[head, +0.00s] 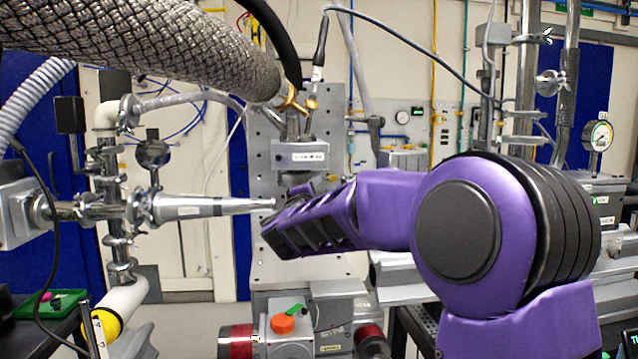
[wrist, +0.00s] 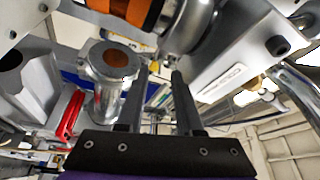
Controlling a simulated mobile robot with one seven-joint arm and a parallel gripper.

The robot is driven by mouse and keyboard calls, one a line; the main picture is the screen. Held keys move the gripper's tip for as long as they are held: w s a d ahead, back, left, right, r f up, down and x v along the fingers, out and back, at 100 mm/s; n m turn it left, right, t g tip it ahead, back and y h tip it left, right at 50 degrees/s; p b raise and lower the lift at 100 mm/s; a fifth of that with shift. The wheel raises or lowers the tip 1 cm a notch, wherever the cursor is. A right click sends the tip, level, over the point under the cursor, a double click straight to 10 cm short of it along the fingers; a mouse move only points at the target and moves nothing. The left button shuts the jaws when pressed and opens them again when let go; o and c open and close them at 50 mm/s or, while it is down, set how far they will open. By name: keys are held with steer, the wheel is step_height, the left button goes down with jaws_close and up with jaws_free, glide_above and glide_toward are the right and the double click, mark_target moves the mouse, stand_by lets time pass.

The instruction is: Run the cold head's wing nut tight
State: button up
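My gripper (wrist: 159,72) shows in the wrist view with its two dark fingers apart and nothing clearly between them. The tips point up towards a round steel clamp or collar (wrist: 188,25) beside a pale labelled housing (wrist: 235,80). I cannot make out the wing nut in either view. In the head view my purple arm reaches left across the middle, and its fingers are hidden. A grey labelled block (head: 300,156) with hose and cable fittings above it stands just beyond the arm's end; it may be the cold head, but I cannot be sure.
A tapered steel nozzle (head: 215,207) points right, close to my arm's end. A thick braided hose (head: 150,35) crosses the upper left. An orange knob (head: 283,323) sits below. In the wrist view, a steel flange (wrist: 115,60) stands left of the fingers.

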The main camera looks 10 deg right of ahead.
mark_target(324, 180)
steer(key=shift+x, duration=1.45)
steer(key=shift+c, duration=0.3)
jaws_close()
